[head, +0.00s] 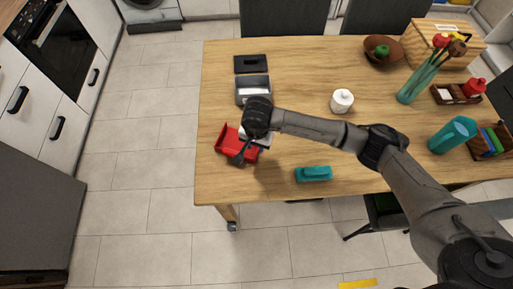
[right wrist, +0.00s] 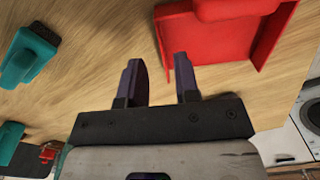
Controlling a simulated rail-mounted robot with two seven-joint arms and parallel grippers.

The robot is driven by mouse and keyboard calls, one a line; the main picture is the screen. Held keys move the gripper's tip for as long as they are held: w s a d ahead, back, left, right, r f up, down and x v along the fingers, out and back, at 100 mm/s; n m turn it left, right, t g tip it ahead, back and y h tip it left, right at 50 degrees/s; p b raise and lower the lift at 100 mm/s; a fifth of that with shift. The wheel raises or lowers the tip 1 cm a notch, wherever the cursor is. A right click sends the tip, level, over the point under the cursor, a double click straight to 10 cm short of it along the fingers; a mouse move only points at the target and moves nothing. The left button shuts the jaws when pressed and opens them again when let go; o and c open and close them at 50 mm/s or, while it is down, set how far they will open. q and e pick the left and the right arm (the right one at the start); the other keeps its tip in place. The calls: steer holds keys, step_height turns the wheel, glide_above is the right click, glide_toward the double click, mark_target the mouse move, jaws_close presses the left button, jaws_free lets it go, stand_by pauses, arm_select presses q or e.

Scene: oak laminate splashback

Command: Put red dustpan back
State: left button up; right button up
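The red dustpan (head: 224,139) lies on the wooden table near its front left corner, partly hidden under my right gripper. My right gripper (head: 241,157) is over the dustpan in the head view. In the right wrist view, the two fingers of the gripper (right wrist: 158,62) are apart with only bare table showing between them. The red dustpan (right wrist: 215,48) lies just beyond and beside the right-hand finger there. I cannot tell whether they touch. My left gripper is not in view.
A teal brush (head: 313,174) lies right of the dustpan, near the front edge. A grey tray (head: 252,84) and a black tray (head: 250,64) stand behind the dustpan. A white jar (head: 342,102) stands mid-table. A bowl (head: 384,57) and vase (head: 419,80) stand further right.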

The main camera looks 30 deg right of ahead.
step_height(320, 180, up, 7)
steer(key=shift+f+p, duration=0.2)
steer(key=shift+p, duration=0.1)
